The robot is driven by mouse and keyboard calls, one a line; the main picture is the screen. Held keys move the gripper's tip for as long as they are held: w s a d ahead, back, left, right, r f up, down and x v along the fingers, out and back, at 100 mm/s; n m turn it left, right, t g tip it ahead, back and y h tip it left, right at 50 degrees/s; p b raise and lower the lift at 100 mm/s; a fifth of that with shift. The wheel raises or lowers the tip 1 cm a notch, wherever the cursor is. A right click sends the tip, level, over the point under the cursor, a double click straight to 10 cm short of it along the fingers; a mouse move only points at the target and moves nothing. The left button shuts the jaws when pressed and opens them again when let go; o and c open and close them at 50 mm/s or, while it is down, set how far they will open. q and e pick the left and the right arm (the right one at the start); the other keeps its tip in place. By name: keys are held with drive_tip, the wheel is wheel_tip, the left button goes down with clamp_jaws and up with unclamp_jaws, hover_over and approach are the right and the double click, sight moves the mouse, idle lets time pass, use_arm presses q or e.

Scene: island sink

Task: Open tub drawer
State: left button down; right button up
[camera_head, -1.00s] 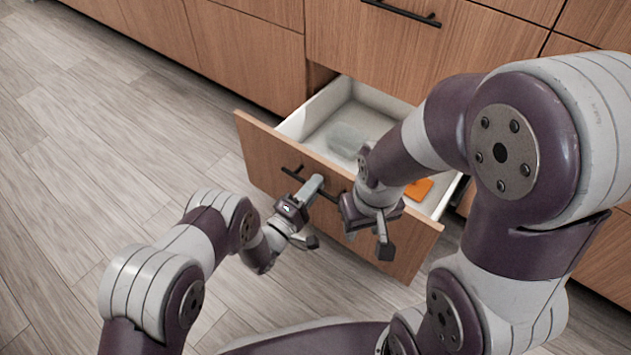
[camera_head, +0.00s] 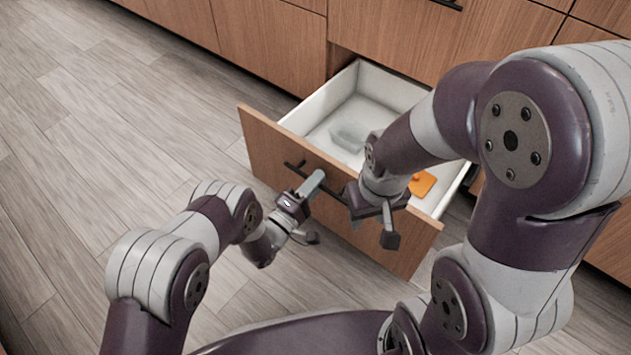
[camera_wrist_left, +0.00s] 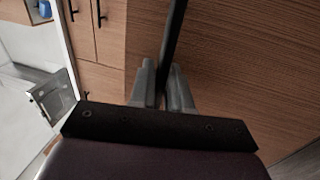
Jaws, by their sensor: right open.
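The wood-fronted drawer (camera_head: 262,150) is pulled well out of the cabinet, with its white inside showing. Its black bar handle (camera_head: 293,166) runs across the front and also shows in the left wrist view (camera_wrist_left: 176,28). My left gripper (camera_head: 316,180) is at this handle. In the left wrist view its two fingers (camera_wrist_left: 163,88) sit close on either side of the bar, shut on it. My right gripper (camera_head: 376,212) is open in front of the drawer's right half. Its fingertips are hard to make out, and it hides part of the front and handle.
A clear container (camera_head: 349,134) and an orange flat item (camera_head: 423,184) lie in the drawer. Closed cabinet fronts (camera_head: 255,40) stand behind. The wood-plank floor (camera_head: 90,130) to the left is clear. My right arm passes over the drawer's right side.

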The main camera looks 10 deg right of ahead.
use_arm(q)
drive_tip(key=c, duration=1.3)
unclamp_jaws()
drive_tip(key=p+v, duration=0.4)
drive_tip(key=v, duration=0.8)
drive_tip(key=shift+s+a+f+p, duration=0.2)
drive_tip(key=shift+a+p, duration=0.1)
drive_tip(key=shift+p, duration=0.1)
